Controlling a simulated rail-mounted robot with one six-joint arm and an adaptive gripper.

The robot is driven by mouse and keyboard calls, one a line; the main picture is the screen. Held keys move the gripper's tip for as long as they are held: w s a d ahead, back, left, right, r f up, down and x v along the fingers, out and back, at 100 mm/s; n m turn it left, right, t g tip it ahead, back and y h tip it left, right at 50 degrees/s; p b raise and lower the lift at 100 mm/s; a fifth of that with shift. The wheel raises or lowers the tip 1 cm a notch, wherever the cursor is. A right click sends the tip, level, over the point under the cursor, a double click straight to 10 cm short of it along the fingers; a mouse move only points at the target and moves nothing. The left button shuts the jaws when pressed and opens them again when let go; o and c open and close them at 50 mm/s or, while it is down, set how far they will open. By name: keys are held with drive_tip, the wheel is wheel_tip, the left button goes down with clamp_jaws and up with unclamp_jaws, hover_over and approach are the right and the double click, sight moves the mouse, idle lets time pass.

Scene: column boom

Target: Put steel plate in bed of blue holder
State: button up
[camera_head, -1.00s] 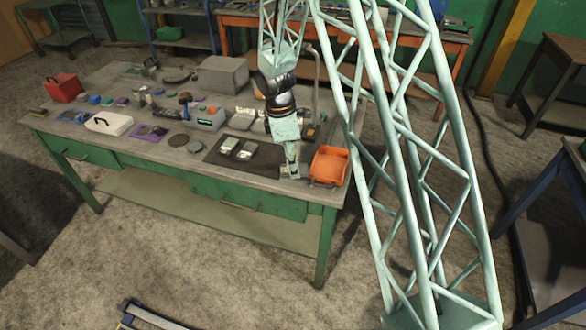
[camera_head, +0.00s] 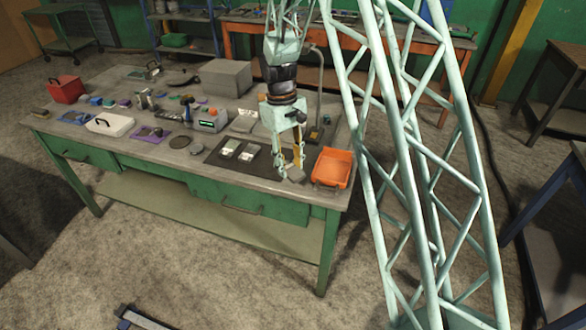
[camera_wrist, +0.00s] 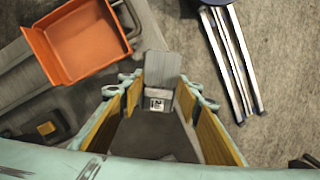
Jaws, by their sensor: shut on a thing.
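My gripper (camera_head: 289,172) is shut on a flat grey steel plate (camera_wrist: 161,68) near the table's front right edge. In the wrist view the plate sticks out beyond the fingertips, with a small white label at its near end. In the head view the held plate (camera_head: 296,174) is small, just left of the orange bin. A blue holder (camera_head: 75,118) lies far away at the left end of the table; its bed is too small to make out.
The orange bin (camera_head: 332,167) stands close to the right of my gripper. A dark mat (camera_head: 216,157) with two similar labelled pieces lies to the left.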

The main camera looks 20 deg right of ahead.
drive_tip(key=m, duration=0.1)
drive_tip(key=a+m, duration=0.1)
drive_tip(key=m+b, duration=0.1)
drive_tip(key=m, duration=0.1)
drive_tip(key=shift+w+a+r+y, duration=0.15)
drive_tip(key=shift+a+r+y, duration=0.15)
drive_tip(key=shift+a+r, duration=0.05)
drive_tip(key=shift+w+a, duration=0.1)
drive_tip(key=shift+a, duration=0.05)
